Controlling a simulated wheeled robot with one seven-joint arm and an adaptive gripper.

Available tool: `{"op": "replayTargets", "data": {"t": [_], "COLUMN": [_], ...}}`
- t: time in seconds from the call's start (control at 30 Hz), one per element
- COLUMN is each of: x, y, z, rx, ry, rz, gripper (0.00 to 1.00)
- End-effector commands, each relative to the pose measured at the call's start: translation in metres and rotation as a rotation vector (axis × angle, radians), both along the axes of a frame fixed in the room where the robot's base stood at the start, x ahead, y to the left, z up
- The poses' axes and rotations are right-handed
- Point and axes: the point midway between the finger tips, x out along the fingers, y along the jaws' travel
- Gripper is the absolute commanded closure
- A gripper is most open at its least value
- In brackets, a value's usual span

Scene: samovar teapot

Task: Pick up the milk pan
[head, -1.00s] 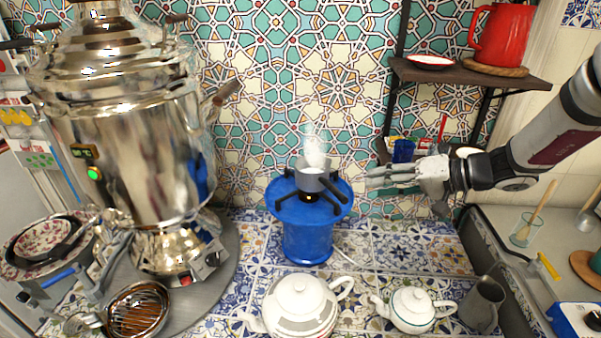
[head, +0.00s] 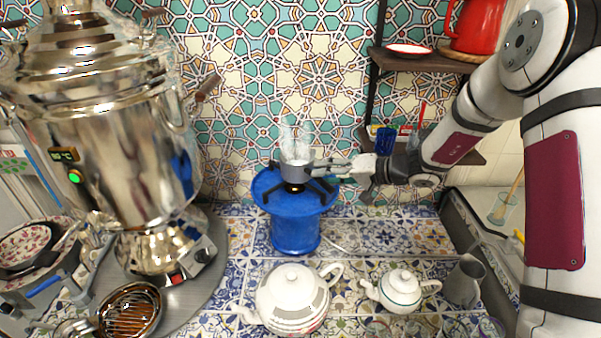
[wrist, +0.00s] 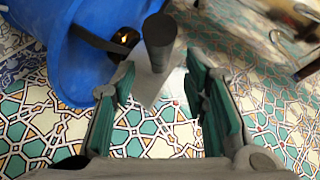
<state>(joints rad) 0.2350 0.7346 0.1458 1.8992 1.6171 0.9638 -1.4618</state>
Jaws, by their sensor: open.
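The milk pan (head: 293,172) is a small grey pot with white milk and rising steam. It stands on the black pan supports of the blue burner (head: 295,234) in the head view. My gripper (head: 335,168) is at the pan's right side, where the handle is largely hidden by the fingers. In the wrist view my gripper (wrist: 160,78) is open, with green-padded fingers spread on both sides of the dark handle (wrist: 159,45). A gap shows between handle and fingers. The blue burner (wrist: 80,45) fills the upper left there.
A large samovar (head: 115,130) stands at left. A white teapot (head: 292,293) and a smaller one (head: 400,290) stand in front, with a grey jug (head: 464,281) at right. A shelf (head: 425,62) with a red pitcher (head: 478,25) hangs above my arm.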

Motion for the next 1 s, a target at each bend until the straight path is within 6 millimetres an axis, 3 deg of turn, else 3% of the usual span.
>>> {"op": "replayTargets", "data": {"t": [0.27, 0.57, 0.77, 1.0], "x": [0.014, 0.018, 0.017, 0.018], "y": [0.031, 0.035, 0.035, 0.035], "z": [-0.017, -0.019, -0.019, -0.018], "rx": [0.001, 0.001, 0.001, 0.001], "ry": [0.0, 0.0, 0.0, -0.001], "rz": [0.004, 0.0, 0.0, 0.001], "gripper": [0.59, 0.59, 1.0, 1.0]}}
